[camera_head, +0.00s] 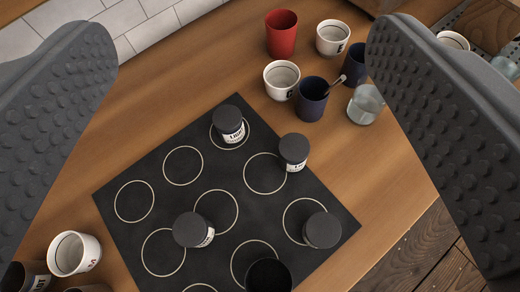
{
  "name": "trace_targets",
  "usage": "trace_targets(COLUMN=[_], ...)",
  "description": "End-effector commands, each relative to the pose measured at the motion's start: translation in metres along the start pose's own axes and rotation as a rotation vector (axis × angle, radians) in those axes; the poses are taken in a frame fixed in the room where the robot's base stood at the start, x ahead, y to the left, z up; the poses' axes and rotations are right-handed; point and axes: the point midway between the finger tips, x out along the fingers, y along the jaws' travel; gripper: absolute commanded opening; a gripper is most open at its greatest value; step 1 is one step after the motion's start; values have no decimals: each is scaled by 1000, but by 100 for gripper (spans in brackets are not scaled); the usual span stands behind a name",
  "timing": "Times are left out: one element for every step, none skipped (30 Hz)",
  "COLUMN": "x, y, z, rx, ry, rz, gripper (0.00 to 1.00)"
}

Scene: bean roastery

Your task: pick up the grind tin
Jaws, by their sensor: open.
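My gripper (240,38) is open, with one dark studded finger at each side of the view and nothing between the fingers. Below it is a black mat (140,185) with pale rings. Several dark-lidded tins with white labels stand on it: one at the back (228,122), one right of it (294,151), one near the middle (192,231) and one at the right (322,231). The back tin's label seems to begin "LIGH"; the other labels are too small or turned away to read. I cannot tell which is the grind tin.
A black cup-like vessel (268,275) is at the mat's front edge. Behind the mat stand a red cup (281,34), white cups (281,80), a navy cup (311,99) and a glass (365,104). Another white cup (74,254) is at lower left. The wooden top (170,85) is clear at back left.

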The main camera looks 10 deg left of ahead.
Motion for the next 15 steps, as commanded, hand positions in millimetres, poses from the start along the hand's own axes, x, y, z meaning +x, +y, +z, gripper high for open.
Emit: trace_targets(x=[26,40,56,68,80,94,104,114,125,132,140,147,152,156,161], y=[-5,-8,-11,-12,-12,-10,-9,-7,-4,-1,3,9,13,17,23], z=[17,26,40,51,64,79,90,102,117,128,141,154,164,173,183], rx=[10,20,33,42,51,61,68,73,81,83,85,86,86,85,81], ry=[-33,-41,-52,-59,-69,-78,-81,-89,-90,-93,-98,-95,-95,-92,-87], rz=[12,19,31,42,54,74,89,106,129,148,168,194,213,231,255], gripper=[77,77,77,77,77,77,77,77,77,77,77,77,77,77,77])
